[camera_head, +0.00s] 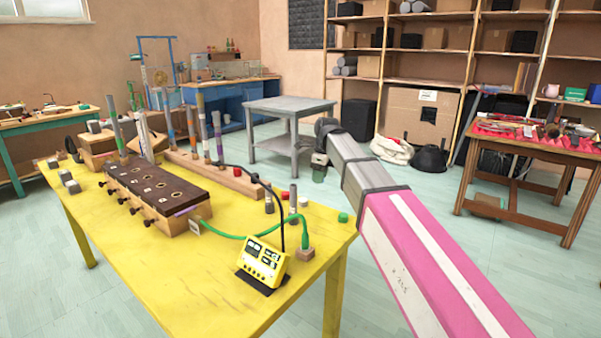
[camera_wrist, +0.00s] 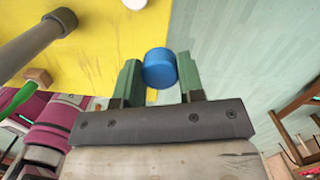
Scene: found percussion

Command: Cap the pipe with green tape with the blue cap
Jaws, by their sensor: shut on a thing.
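The blue cap (camera_wrist: 160,68) is held between the green fingertips of my gripper (camera_wrist: 161,82) in the wrist view. In the head view my gripper (camera_head: 319,172) hangs just beyond the yellow table's right edge, and the cap cannot be made out there. Several upright pipes with coloured tape bands stand at the back left of the table, such as a grey pipe (camera_head: 201,118) in a wooden rail. A pipe further left (camera_head: 116,130) stands behind the dark-topped box.
The yellow table (camera_head: 180,285) holds a brown-topped box (camera_head: 155,187) with knobs, a yellow meter (camera_head: 262,262) and a green cable (camera_head: 250,236). Red (camera_head: 285,195), white (camera_head: 303,201) and green (camera_head: 343,217) caps lie at its right. A grey side table (camera_head: 290,106) stands behind.

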